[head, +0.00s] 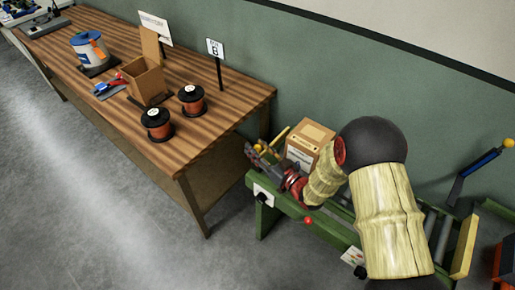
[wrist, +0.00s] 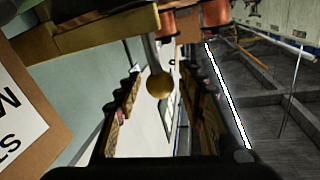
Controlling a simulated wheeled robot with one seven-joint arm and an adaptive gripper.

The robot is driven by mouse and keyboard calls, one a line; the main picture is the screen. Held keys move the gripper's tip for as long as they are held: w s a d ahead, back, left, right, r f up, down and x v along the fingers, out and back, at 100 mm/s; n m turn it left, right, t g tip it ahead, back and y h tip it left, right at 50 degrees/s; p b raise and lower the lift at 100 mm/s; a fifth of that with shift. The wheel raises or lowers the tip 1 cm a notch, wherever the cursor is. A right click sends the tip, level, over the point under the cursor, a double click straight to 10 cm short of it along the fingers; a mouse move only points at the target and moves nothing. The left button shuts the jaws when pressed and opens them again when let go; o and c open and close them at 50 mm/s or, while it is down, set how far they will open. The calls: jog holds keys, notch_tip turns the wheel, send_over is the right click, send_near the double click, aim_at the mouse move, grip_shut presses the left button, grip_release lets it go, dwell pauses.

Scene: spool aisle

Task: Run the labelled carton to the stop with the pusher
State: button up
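The labelled carton (head: 309,145), a brown box with a white label, sits at the left part of the green roller conveyor (head: 283,203); its labelled side fills the left edge of the wrist view (wrist: 22,115). The pusher's yellow ball knob (head: 257,148) is beside my gripper (head: 264,163), left of the carton. In the wrist view the knob (wrist: 160,85) hangs on a short rod between the fingertips of my gripper (wrist: 160,82). The fingers are open, with gaps on both sides of the knob. A yellow end board (head: 464,247), perhaps the stop, stands at the conveyor's right.
A wooden workbench (head: 225,95) at left holds two copper-coloured spools (head: 157,122), an open carton (head: 146,80) and a white-and-blue pot (head: 88,48). A lever with a yellow knob (head: 480,165) is at right. The green wall is close behind. Grey floor (head: 80,190) is clear in front.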

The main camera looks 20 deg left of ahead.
grip_shut()
dwell(0.7)
